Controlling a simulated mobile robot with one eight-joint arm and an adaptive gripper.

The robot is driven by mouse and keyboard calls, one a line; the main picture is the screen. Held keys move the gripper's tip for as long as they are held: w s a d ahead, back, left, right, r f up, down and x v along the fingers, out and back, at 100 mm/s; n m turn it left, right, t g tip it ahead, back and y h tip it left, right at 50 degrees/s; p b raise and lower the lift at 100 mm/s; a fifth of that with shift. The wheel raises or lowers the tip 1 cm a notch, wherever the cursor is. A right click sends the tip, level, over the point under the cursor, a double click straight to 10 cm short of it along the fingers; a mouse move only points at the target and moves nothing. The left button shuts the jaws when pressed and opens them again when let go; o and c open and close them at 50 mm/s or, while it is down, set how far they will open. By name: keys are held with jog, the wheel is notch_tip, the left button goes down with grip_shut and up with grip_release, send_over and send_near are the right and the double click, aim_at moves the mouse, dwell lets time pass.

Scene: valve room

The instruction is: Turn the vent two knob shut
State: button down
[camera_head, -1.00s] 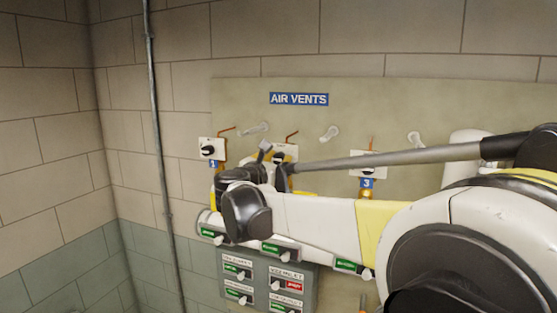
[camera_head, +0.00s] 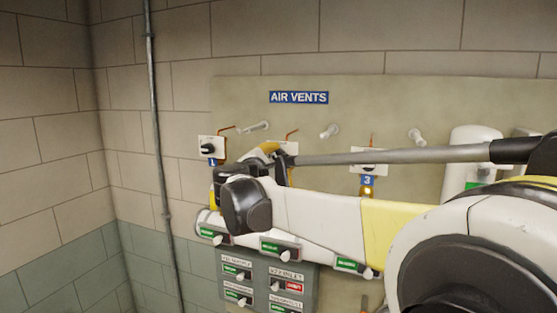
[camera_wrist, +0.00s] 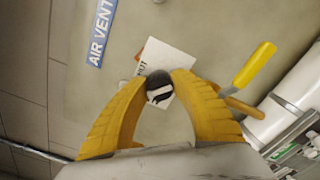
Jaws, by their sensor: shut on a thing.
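The vent two knob (camera_wrist: 158,88) is a round black knob with a white mark, on a white plate (camera_wrist: 170,62) in the wrist view. My gripper (camera_wrist: 160,78) has its two yellow fingers closed around the knob, one on each side. In the head view my gripper (camera_head: 266,149) is at the plate between vents 1 and 3. My arm hides most of that plate and the knob there. The writing on the plate is only partly visible in the wrist view.
Vent 1's plate (camera_head: 211,148) with a black knob is to the left, and vent 3's label (camera_head: 367,181) to the right. Labelled switches (camera_head: 237,271) sit below. A yellow handle (camera_wrist: 253,65) and a white cylinder (camera_wrist: 290,95) stand right of my gripper.

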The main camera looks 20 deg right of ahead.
jog(key=m, duration=0.4)
jog(key=shift+m+b, duration=0.3)
jog(key=shift+b, duration=0.1)
jog(key=m, duration=0.4)
jog(key=shift+m+b, duration=0.3)
jog(key=c, duration=1.1)
grip_release()
jog(key=shift+o, duration=0.2)
jog(key=shift+s+a, duration=0.1)
jog(key=v, duration=1.1)
jog(key=shift+s+a, duration=0.2)
jog(key=shift+s, duration=0.15)
